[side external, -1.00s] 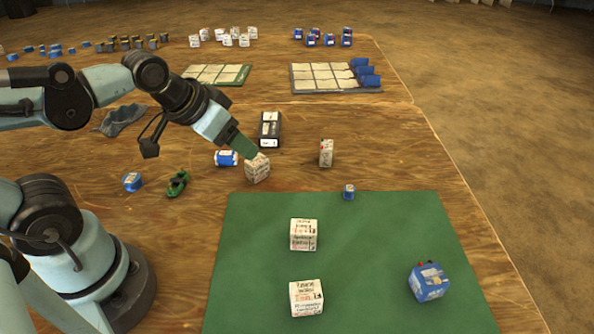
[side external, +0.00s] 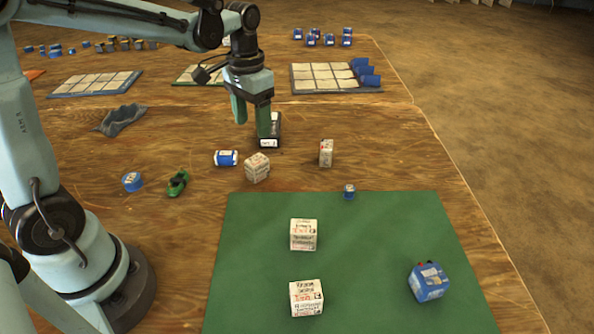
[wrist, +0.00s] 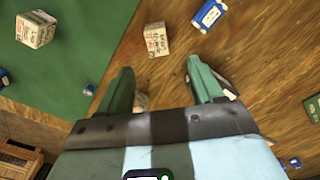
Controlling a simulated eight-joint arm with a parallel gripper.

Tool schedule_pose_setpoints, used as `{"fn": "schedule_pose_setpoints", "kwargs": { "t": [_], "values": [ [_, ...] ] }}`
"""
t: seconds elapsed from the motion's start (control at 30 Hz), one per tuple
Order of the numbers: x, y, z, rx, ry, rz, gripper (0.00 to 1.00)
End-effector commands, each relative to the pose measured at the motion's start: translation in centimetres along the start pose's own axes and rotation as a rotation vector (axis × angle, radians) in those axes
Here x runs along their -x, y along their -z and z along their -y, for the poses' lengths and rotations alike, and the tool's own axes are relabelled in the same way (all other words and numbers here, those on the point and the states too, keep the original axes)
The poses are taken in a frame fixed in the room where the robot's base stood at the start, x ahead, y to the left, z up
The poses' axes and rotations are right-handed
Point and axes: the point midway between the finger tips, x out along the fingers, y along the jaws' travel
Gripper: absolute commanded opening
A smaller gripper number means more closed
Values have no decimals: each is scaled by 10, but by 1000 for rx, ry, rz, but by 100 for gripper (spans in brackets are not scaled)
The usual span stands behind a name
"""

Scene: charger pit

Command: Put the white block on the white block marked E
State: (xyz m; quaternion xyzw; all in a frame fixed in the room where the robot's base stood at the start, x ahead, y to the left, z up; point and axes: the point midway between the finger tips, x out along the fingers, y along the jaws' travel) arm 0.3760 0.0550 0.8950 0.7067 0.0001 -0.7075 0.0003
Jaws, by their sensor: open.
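Several white blocks with printed markings are in the side view. One white block (side external: 257,168) sits on the bare wood and also shows in the wrist view (wrist: 156,38). Another white block (side external: 326,153) stands on the wood to its right, largely hidden behind my gripper in the wrist view (wrist: 141,102). Two more, a rear block (side external: 303,235) and a front block (side external: 306,298), sit on the green mat (side external: 375,240). I cannot tell which is marked E. My gripper (side external: 252,118) is open and empty, pointing down behind the wood blocks, near a black box (side external: 270,141).
A small blue cylinder (side external: 349,192) stands at the mat's back edge. A blue block (side external: 429,282) sits on the mat. Trays (side external: 335,90) stand farther back.

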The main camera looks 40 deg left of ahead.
Motion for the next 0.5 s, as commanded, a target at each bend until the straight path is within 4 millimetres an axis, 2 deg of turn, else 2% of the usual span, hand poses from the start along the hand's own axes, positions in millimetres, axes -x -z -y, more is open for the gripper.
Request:
{"fn": "schedule_pose_setpoints", "kwargs": {
  "t": [0.3, 0.5],
  "values": [
    [-44, 0, 0, 0, 0, 0, 66],
    [-62, 0, 0, 0, 0, -1, 66]
  ]
}}
